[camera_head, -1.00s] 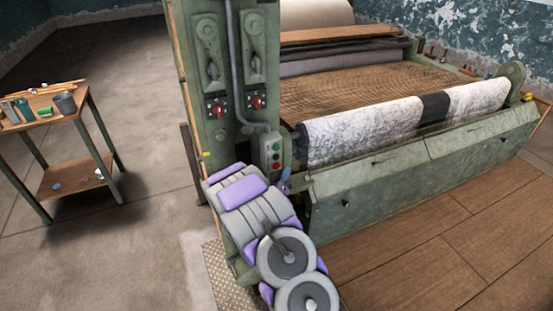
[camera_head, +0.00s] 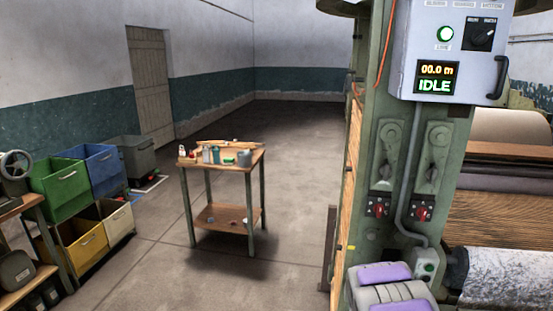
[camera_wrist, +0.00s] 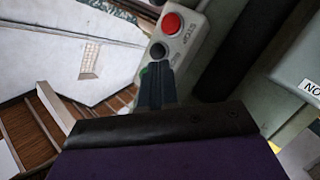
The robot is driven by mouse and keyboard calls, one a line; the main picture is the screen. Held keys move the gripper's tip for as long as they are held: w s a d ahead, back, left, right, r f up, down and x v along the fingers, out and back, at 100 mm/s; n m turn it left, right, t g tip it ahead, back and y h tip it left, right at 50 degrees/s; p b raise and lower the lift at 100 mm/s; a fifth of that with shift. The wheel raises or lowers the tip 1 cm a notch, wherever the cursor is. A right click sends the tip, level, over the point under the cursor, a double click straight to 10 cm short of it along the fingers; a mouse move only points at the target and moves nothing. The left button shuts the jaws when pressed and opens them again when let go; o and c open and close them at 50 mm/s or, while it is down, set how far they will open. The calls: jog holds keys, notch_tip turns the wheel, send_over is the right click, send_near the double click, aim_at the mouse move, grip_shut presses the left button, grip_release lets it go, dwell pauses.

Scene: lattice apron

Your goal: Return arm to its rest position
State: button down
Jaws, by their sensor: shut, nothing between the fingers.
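My gripper (camera_wrist: 155,88) shows in the wrist view as two dark fingers held together with nothing between them. It points at a grey push-button box (camera_wrist: 190,40) with a red stop button (camera_wrist: 172,23) and a black button (camera_wrist: 158,50). A green button (camera_wrist: 144,71) is mostly hidden behind the fingers. I cannot tell whether the fingertips touch the box. In the head view, the purple and grey links of my arm (camera_head: 388,292) show at the bottom edge. The same button box (camera_head: 426,268) is just to their right; the gripper itself is out of that view.
A green machine column (camera_head: 395,150) carries a control box (camera_head: 450,50) reading IDLE. White speckled fabric (camera_head: 505,278) lies at the right. A small work table (camera_head: 222,165) with small items and coloured bins (camera_head: 90,170) stand left. Floor between table and column is clear.

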jog(key=s+a+r+g+y, duration=0.1)
jog(key=a+r+y, duration=0.1)
jog(key=a+y, duration=0.35)
jog(key=s+a+r+y, duration=0.1)
jog(key=a+r+y, duration=0.15)
jog(key=a, duration=0.65)
jog(key=s+a+r+n+g+y, duration=0.1)
jog(key=s+a+r+g+y, duration=0.25)
jog(key=s+a, duration=0.65)
jog(key=s+a+r+g, duration=0.2)
jog(key=s, duration=0.8)
jog(key=s+a+r+n+g, duration=0.1)
jog(key=s+a+r+g, duration=0.1)
jog(key=s, duration=0.9)
jog(key=s+a+r+g, duration=0.1)
jog(key=s+r+g, duration=0.1)
jog(key=s, duration=0.8)
jog(key=shift+s+a+n+g, duration=0.3)
jog(key=shift+a+n+g, duration=0.1)
jog(key=shift+g, duration=0.05)
jog(key=c, duration=1.9)
grip_release()
jog(key=shift+y, duration=0.25)
